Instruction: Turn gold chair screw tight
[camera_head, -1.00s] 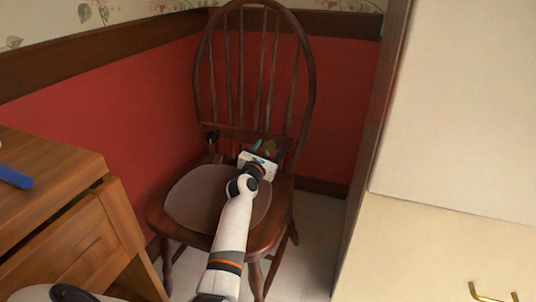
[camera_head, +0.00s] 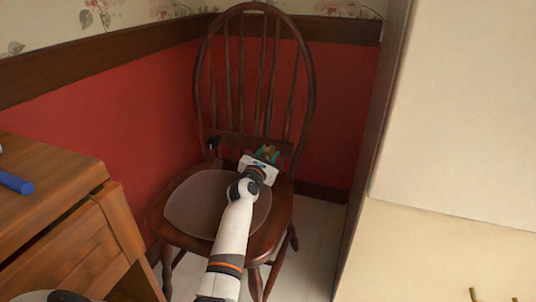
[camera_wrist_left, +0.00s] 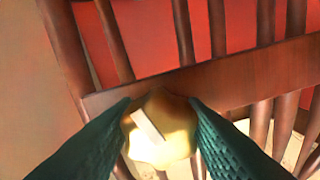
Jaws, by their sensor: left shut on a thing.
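The gold chair screw (camera_wrist_left: 160,143) has a lobed knob head with a pale slanted bar on it. It sits at the wooden crossbar low on the chair's back (camera_wrist_left: 235,78). My left gripper (camera_head: 267,152) reaches over the seat to the right part of this crossbar. In the left wrist view its two dark green ribbed fingers (camera_wrist_left: 161,120) are shut on the gold screw, one on each side. The screw's shaft is hidden behind its head. A dark screw or knob (camera_head: 213,142) shows at the crossbar's left end. My right gripper is not in view.
The dark wooden chair (camera_head: 160,215) stands in a corner by a red wall, with a pale pad (camera_head: 195,205) on its seat. A wooden cabinet (camera_head: 60,190) with a blue object (camera_head: 15,183) is at left. A cream cabinet (camera_head: 440,245) stands at right.

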